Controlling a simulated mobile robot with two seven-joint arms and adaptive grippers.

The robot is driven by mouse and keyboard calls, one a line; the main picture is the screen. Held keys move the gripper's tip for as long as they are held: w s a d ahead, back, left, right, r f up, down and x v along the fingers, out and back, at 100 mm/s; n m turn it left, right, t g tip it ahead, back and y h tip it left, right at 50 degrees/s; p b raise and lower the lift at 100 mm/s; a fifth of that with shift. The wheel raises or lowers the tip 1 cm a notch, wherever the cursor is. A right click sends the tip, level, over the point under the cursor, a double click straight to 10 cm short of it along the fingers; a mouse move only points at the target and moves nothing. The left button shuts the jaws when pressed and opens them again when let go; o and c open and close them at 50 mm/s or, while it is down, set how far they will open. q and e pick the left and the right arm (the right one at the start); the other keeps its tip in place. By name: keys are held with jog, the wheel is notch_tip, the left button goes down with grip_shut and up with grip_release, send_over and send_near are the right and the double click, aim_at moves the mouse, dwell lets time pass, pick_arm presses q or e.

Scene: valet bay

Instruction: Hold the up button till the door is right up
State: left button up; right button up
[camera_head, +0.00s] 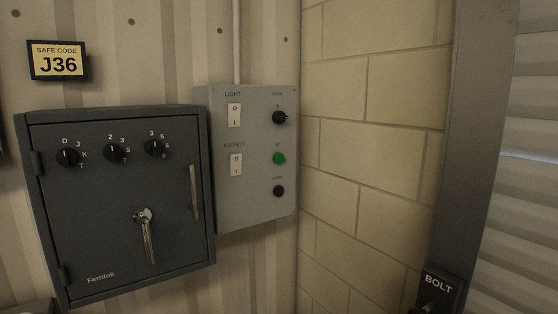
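The up button (279,158) is a green round button on the right side of a grey control panel (256,205), under a small label that seems to read UP. A black button (279,191) sits below it, its label too small to read surely. A black knob (279,118) sits above it. The door (525,215) appears as pale horizontal slats at the right edge, behind a grey metal upright (475,130); how far up it stands cannot be told. Neither of my grippers shows in the head view, and nothing touches the green button.
A dark grey safe (100,235) with three dials and a lever handle stands left of the panel. A safe code sign (58,61) reading J36 hangs above it. Light switches (234,115) are on the panel. A BOLT label (438,284) is at lower right. The block wall (385,150) is bare.

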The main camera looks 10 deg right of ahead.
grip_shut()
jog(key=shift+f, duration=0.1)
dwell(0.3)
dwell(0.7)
